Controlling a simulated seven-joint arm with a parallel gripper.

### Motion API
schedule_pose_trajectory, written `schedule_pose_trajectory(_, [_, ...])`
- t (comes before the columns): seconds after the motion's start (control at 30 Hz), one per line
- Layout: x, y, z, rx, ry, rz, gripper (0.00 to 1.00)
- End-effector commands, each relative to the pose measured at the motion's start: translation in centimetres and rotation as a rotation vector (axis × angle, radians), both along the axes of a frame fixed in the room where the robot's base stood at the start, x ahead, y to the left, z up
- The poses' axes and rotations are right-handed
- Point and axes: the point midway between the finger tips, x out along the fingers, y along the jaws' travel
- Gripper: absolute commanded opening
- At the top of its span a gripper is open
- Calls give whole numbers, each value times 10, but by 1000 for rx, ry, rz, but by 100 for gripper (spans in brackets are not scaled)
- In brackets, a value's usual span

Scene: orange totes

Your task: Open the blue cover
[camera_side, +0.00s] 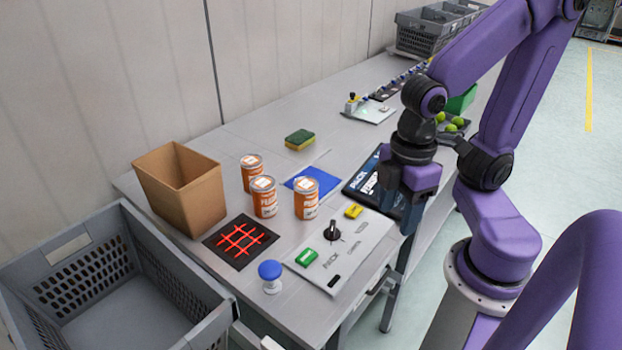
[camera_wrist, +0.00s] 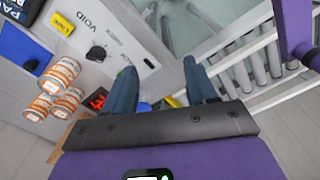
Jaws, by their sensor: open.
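The blue cover (camera_side: 313,180) is a flat blue square on the grey table, behind the orange-and-white cans in the side view. It looks closed and lies flat. A blue patch at the left of the wrist view (camera_wrist: 18,47) appears to be the same cover. My gripper (camera_side: 408,215) is open and empty, over the table's front edge by the dark tablet, to the right of the cover and apart from it. Its two fingers (camera_wrist: 158,75) point toward the table edge in the wrist view.
Several orange-and-white cans (camera_side: 306,199) stand close to the cover. A dark tablet (camera_side: 364,182) lies to its right. A panel (camera_side: 345,255) with a black knob is in front. A sponge (camera_side: 300,139), a cardboard box (camera_side: 181,190) and a blue button (camera_side: 270,272) are also on the table.

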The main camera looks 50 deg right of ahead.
Motion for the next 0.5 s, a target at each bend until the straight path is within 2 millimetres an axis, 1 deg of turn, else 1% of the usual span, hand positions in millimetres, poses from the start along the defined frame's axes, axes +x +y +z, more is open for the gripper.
schedule_pose_trajectory(0.17, [47,11,9,-6,0,-51,57])
schedule_pose_trajectory(0.2, [61,13,12,-8,0,-62,57])
schedule_pose_trajectory(0.27, [82,14,15,-9,0,-78,57])
schedule_pose_trajectory(0.3, [96,13,16,-10,0,-90,57])
schedule_pose_trajectory(0.37, [117,11,19,-13,2,-107,57])
schedule_pose_trajectory(0.5, [167,-2,22,-17,5,-146,57])
